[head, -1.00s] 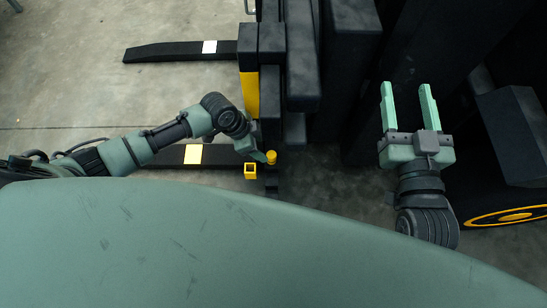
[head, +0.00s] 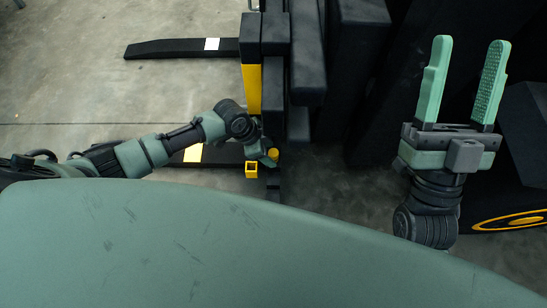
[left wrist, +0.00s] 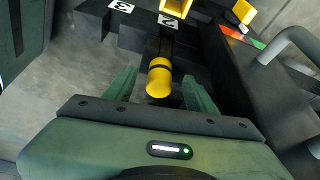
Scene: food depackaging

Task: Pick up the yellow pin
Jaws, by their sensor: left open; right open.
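The yellow pin (left wrist: 159,78) has a rounded yellow end and a dark band. It shows in the left wrist view between the two fingers of my left gripper (left wrist: 160,88), which is open around it; I cannot tell whether either finger touches it. In the head view the pin (head: 273,154) is a small yellow top beside my left gripper (head: 264,160), whose fingers are mostly hidden by the wrist. My right gripper (head: 462,85) is open and empty, raised at the right with its fingers pointing up the picture.
A yellow square socket (head: 251,169) sits just left of the pin. Black fork arms (head: 180,49) extend left over the concrete floor. A dark upright frame with a yellow strip (head: 251,88) stands behind. The left wrist view shows numbered labels (left wrist: 121,6) and a grey curved handle (left wrist: 290,40).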

